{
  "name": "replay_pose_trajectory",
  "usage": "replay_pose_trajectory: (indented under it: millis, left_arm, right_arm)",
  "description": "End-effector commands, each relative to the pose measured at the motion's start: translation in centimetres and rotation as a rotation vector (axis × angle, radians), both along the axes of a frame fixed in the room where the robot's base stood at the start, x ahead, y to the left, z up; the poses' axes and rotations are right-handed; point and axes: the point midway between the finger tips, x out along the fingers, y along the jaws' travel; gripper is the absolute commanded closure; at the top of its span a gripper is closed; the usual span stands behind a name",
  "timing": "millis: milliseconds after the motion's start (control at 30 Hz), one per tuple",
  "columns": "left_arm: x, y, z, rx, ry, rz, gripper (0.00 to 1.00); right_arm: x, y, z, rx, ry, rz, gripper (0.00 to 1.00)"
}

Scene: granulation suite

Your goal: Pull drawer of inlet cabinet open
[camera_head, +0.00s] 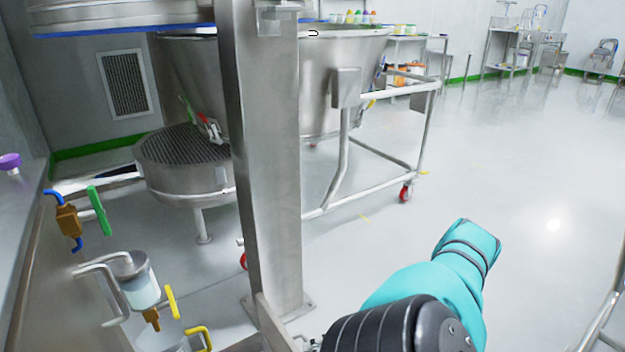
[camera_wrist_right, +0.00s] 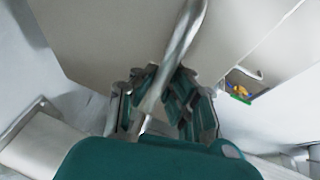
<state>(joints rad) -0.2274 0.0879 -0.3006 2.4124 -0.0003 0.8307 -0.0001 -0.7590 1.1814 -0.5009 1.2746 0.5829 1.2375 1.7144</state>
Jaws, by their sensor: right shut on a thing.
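In the right wrist view my right gripper (camera_wrist_right: 165,98) is shut on a shiny metal bar handle (camera_wrist_right: 184,40), which runs between its fingers. Behind the handle is a plain light grey panel (camera_wrist_right: 95,35), seemingly the front of the inlet cabinet's drawer; I cannot tell whether the drawer stands open. In the head view only my teal and black right arm shows at the lower right. Its gripper is not visible there, and I cannot clearly make out the handle. My left gripper is in neither view.
A thick steel column (camera_head: 265,160) stands close in front. Behind it are a large steel bowl (camera_head: 335,75) on a wheeled frame and a round grated stand (camera_head: 185,150). Pipes and a filter jar (camera_head: 138,283) project at lower left. The floor at right (camera_head: 540,180) is clear.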

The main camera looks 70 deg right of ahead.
Motion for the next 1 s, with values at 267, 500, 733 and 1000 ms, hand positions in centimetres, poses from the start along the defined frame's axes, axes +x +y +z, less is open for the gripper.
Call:
replay_pose_trajectory:
  millis: [267,500,733,1000]
  left_arm:
    - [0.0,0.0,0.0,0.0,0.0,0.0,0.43]
    - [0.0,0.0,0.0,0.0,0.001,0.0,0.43]
    - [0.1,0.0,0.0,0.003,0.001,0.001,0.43]
    - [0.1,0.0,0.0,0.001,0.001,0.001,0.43]
  right_arm:
    - [0.0,0.0,-0.1,-0.001,0.004,-0.002,0.73]
    - [0.0,0.0,-0.1,0.0,0.002,-0.001,0.64]
    - [-0.9,-0.6,0.1,-0.003,0.005,-0.001,0.64]
    - [-5.4,-3.5,1.0,-0.004,0.007,-0.002,0.64]
